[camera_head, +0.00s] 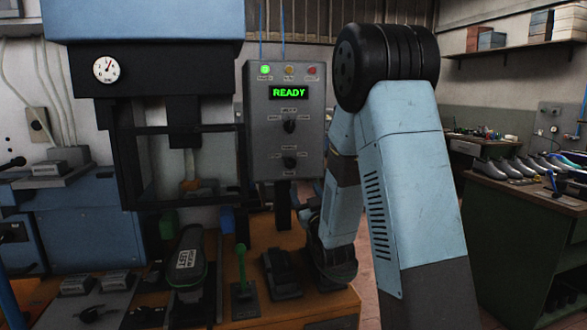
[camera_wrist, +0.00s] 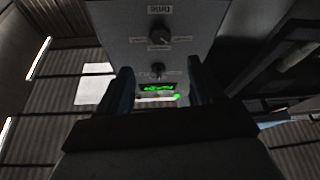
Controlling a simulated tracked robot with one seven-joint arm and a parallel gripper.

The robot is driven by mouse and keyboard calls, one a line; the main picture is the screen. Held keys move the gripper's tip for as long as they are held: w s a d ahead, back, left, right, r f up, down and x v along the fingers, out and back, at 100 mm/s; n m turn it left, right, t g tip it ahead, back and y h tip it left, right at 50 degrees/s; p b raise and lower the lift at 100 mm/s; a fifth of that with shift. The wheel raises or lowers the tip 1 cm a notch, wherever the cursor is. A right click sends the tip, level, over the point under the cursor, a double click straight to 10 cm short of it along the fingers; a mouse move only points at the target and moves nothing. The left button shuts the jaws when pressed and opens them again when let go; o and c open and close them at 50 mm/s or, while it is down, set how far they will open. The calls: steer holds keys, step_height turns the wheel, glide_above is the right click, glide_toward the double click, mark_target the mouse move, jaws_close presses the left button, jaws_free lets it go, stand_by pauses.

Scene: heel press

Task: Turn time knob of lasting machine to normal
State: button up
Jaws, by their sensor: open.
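The lasting machine's grey control box (camera_head: 286,105) shows a lit green READY display. It carries two dark knobs, one above the other. The lower one is the time knob (camera_head: 290,161). In the wrist view the box is upside down, with the time knob (camera_wrist: 159,37) under a TIME label near the top. Its side labels are too blurred to read, so I cannot tell its setting. The other knob (camera_wrist: 158,70) shows between my fingers. My gripper (camera_wrist: 160,80) is open and faces the box from below, with nothing between its fingers. In the head view my arm partly hides it.
The press frame (camera_head: 185,130) stands left of the box. On the wooden bench below are a green-handled lever (camera_head: 241,270), a shoe last (camera_head: 188,260) and a black pedal-like part (camera_head: 281,272). A green table (camera_head: 525,220) with shoes is at right.

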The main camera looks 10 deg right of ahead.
mark_target(291, 165)
steer(key=x, duration=1.3)
steer(key=shift+w+r, duration=0.1)
steer(key=shift+w, duration=0.25)
